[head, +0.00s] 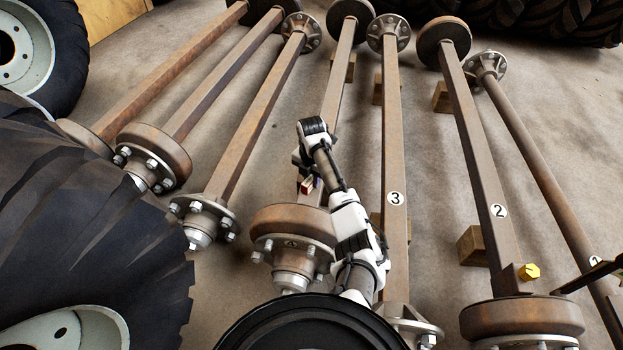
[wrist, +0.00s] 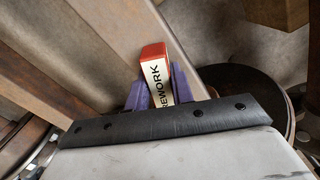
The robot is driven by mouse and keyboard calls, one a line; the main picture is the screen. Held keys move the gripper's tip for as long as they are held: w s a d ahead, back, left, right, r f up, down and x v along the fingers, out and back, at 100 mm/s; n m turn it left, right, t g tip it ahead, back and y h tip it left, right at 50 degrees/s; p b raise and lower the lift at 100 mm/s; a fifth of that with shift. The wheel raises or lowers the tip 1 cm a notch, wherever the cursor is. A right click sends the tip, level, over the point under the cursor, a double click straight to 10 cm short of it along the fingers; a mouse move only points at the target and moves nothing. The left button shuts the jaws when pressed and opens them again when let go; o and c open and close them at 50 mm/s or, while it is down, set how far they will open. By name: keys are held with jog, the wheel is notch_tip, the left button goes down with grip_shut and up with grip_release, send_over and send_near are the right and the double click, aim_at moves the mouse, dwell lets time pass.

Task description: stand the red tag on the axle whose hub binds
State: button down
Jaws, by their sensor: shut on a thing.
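The red tag (wrist: 154,60) is a red-topped block with a pale face lettered "REWORK". It sits between the purple fingers of my gripper (wrist: 158,98), which is shut on it. In the head view, my gripper (head: 309,184) is over the middle axle (head: 338,85), just left of the axle marked 3 (head: 392,150). I cannot tell whether the tag touches the axle bar. The axle marked 2 (head: 470,135) lies further right, and a thinner round axle (head: 540,170) with a partly hidden label is at far right. Several unmarked-looking axles lie left.
A yellow hexagonal piece (head: 528,272) sits on the axle marked 2 near its drum. Large tyres stand at left (head: 80,220) and along the back (head: 540,15). Wooden blocks (head: 473,246) prop the axles. Bare concrete floor (head: 435,190) shows between the bars.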

aim_at(312, 177)
jog(key=shift+f, duration=0.1)
jog(key=c, duration=1.2)
grip_release()
notch_tip(312, 177, up, 12)
jog(key=p, duration=0.4)
